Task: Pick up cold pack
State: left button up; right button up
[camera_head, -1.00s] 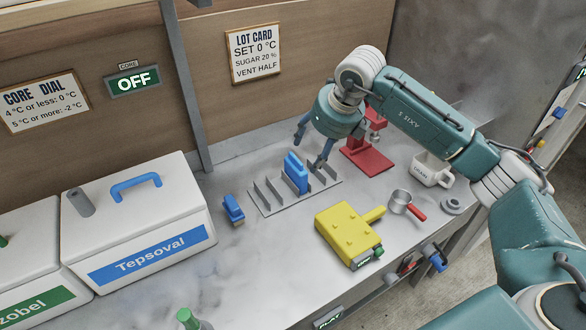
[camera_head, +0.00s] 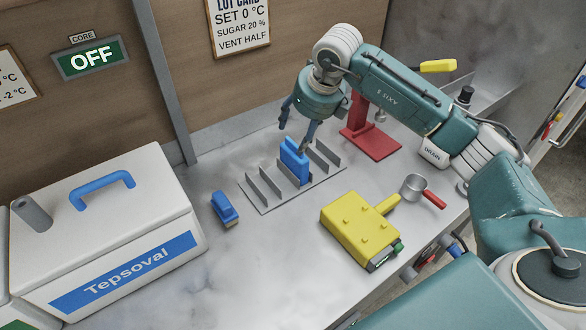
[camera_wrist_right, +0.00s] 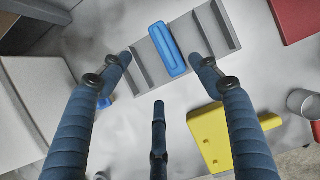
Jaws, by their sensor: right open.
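The cold pack, a flat blue block with a handle-like top (camera_head: 293,162), stands upright in a grey slotted rack (camera_head: 265,208). In the right wrist view the blue pack (camera_wrist_right: 167,50) lies between the fingers, with the rack (camera_wrist_right: 215,28) around it. My right gripper (camera_head: 294,132) is open above the pack, its fingers pointing down. In the wrist view the open fingers (camera_wrist_right: 160,68) are spread to either side of the pack, with a third finger below it. I cannot tell if a finger touches it. My left gripper is not in view.
A small blue-topped brush-like item (camera_head: 225,209) lies left of the rack. A yellow block-shaped device (camera_head: 352,228) and a small pot (camera_head: 412,186) are to the right. A red stand (camera_head: 372,140) is behind. A white Tepsoval box (camera_head: 110,240) stands left. The front middle counter is clear.

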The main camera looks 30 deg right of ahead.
aim_at(292, 152)
jog(key=shift+f+b, duration=0.4)
jog(key=shift+f, duration=0.4)
jog(key=shift+w+f, duration=0.15)
jog(key=shift+f, duration=0.05)
jog(key=p+x, duration=0.1)
jog(key=x, duration=0.3)
jog(key=shift+w+f, duration=0.15)
jog(key=shift+f, duration=0.05)
jog(key=shift+w+f+p, duration=0.1)
jog(key=shift+f+p, duration=0.15)
jog(key=shift+p, duration=0.05)
jog(key=shift+w+f, duration=0.15)
jog(key=shift+f, duration=0.05)
jog(key=p+x, duration=0.2)
jog(key=x, duration=0.2)
jog(key=shift+w+d+f+p, duration=0.15)
jog(key=shift+w+d+p, duration=0.05)
jog(key=shift+w+p, duration=0.1)
jog(key=shift+f, duration=0.2)
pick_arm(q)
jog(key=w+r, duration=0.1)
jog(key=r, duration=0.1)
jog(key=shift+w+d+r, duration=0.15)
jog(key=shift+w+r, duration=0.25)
pick_arm(e)
jog(key=shift+r, duration=0.1)
jog(key=c, duration=1.6)
